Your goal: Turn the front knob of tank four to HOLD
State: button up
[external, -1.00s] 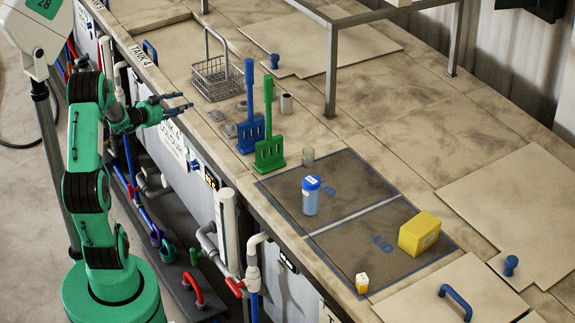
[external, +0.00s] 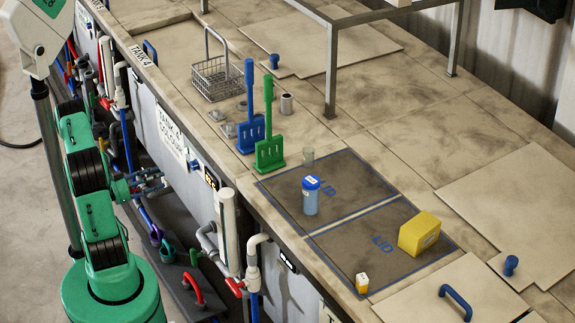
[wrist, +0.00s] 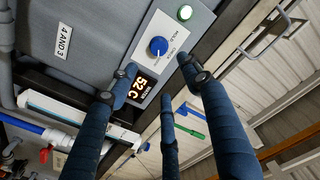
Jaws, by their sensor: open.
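The blue front knob (wrist: 158,46) sits on a light label plate in the wrist view, with small lettering beside it. Its pointer setting is too small to tell for sure. In the external view the knob (external: 194,165) is on the front of tank four, beside the "TANK 4 COLOUR" sign (external: 171,133). My gripper (wrist: 157,68) is open, its dark blue fingers spread below and to either side of the knob, apparently apart from it. In the external view my gripper (external: 152,184) is low before the tank front, among the pipes.
A display (wrist: 143,88) reading 52 C is beside the knob, and a lit green lamp (wrist: 184,12) is above it. Pipes with red valve handles (external: 235,287) run along the tank front. A wire basket (external: 218,78) and paddles stand on top.

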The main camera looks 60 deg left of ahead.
aim_at(191, 166)
jog(key=shift+w, duration=0.2)
jog(key=shift+w+d+b, duration=0.15)
jog(key=shift+w+b, duration=0.55)
jog(key=shift+w, duration=2.65)
jog(key=shift+w+d+b, duration=0.1)
jog(key=shift+w+b, duration=0.55)
jog(key=shift+w, duration=2.7)
jog(key=c, duration=1.1)
